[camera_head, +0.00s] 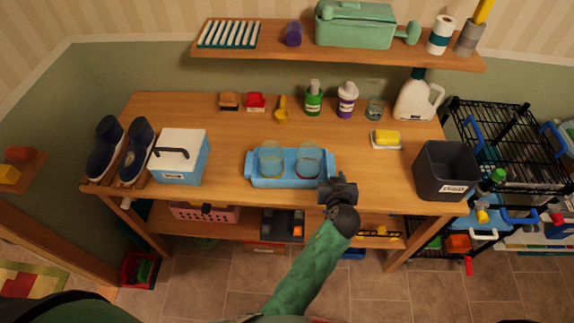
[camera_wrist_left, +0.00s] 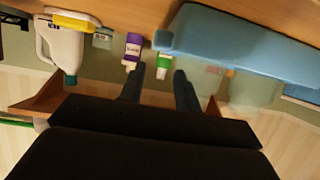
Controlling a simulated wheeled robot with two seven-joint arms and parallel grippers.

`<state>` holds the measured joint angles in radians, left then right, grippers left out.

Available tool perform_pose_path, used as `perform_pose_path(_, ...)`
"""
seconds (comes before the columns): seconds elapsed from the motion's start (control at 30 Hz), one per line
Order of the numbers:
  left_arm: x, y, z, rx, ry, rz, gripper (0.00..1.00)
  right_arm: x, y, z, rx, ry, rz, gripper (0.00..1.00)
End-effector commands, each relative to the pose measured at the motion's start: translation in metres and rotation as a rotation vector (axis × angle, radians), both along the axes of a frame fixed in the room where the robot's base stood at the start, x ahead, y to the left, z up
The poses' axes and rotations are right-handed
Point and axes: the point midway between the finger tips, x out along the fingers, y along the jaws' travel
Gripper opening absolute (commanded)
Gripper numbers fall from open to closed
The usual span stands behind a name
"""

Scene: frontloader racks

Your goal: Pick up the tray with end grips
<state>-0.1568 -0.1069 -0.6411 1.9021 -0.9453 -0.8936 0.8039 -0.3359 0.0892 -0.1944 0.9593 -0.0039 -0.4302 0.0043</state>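The light blue tray (camera_head: 290,182) with end grips lies on the wooden table, near its front edge. Two clear glasses, a left one (camera_head: 271,158) and a right one (camera_head: 308,160), stand in it. My left gripper (camera_head: 338,186) is at the tray's right end, near its front corner, and hides part of that end. In the left wrist view, which is upside down, the tray (camera_wrist_left: 235,38) fills the upper right. The gripper's two fingers (camera_wrist_left: 159,82) are apart with nothing held between them; I cannot tell if they touch the tray. My right gripper is not in view.
A blue-and-white cooler box (camera_head: 181,160) stands left of the tray, and a dark bin (camera_head: 446,170) stands at the right. A yellow sponge on a dish (camera_head: 386,138) lies behind right. Bottles and a jug (camera_head: 418,100) stand along the back, under a shelf (camera_head: 270,57).

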Motion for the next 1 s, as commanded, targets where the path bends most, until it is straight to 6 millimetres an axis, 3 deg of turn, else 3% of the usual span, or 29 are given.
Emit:
perform_pose_path(0.7,0.061,0.002,-0.032,0.002,0.000,0.000,0.33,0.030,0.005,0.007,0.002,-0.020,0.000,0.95)
perform_pose_path(1.0,0.066,0.002,-0.034,0.001,0.001,0.001,0.33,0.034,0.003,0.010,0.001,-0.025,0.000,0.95)
